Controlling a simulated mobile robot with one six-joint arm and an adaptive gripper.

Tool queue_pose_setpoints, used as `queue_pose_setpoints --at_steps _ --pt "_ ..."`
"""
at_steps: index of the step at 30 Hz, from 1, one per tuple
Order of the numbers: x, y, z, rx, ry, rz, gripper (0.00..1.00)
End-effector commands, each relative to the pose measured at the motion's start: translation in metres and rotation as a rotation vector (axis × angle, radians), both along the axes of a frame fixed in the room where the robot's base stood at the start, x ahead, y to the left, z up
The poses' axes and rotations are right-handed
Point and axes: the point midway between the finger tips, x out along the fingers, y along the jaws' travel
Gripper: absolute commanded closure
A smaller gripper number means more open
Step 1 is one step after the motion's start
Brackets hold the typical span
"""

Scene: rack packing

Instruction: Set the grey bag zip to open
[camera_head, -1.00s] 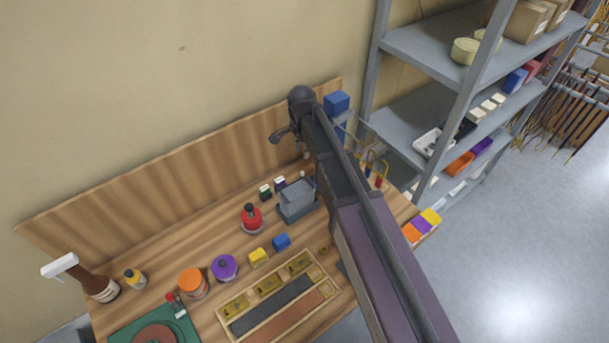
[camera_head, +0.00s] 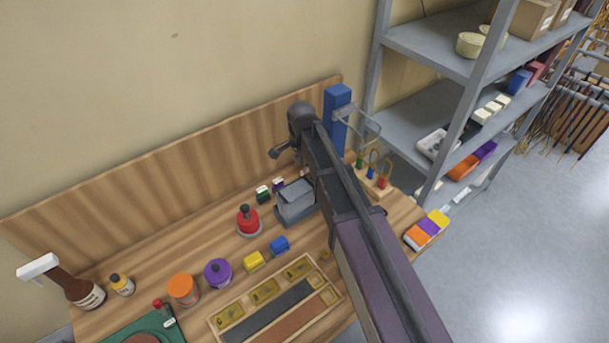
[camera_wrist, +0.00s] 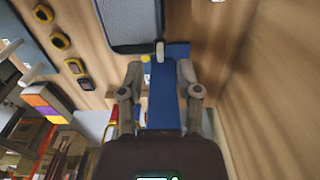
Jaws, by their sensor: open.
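The grey bag (camera_head: 296,202) stands on the wooden workbench, beside my arm in the head view. I cannot tell the zip's state. My gripper (camera_wrist: 160,72) is open, its two fingers apart and nothing held between them. The blue post behind shows between the fingers. The tab lies just beyond the fingertips in the picture, apparently apart from them. In the head view the fingers are not clear.
A blue post (camera_head: 337,120) with a wire arm stands at the bench's back right. A red container (camera_head: 248,222), a blue block (camera_head: 279,246) and a yellow block (camera_head: 254,262) stand near the bag. A wooden tray (camera_head: 223,340) lies in front. A grey shelf (camera_head: 415,45) rises at right.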

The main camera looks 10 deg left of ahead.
Motion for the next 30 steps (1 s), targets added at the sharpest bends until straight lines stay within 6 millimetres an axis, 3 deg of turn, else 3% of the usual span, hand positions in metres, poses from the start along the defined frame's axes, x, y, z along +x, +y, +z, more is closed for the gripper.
queue_pose_setpoints --at_steps 10,26,30 --pt "0.000 0.000 -0.025 0.000 0.000 0.001 0.56" --pt "0.000 0.001 -0.029 0.000 0.000 0.001 0.56" --pt "0.000 0.001 -0.029 0.000 0.000 0.001 0.94"
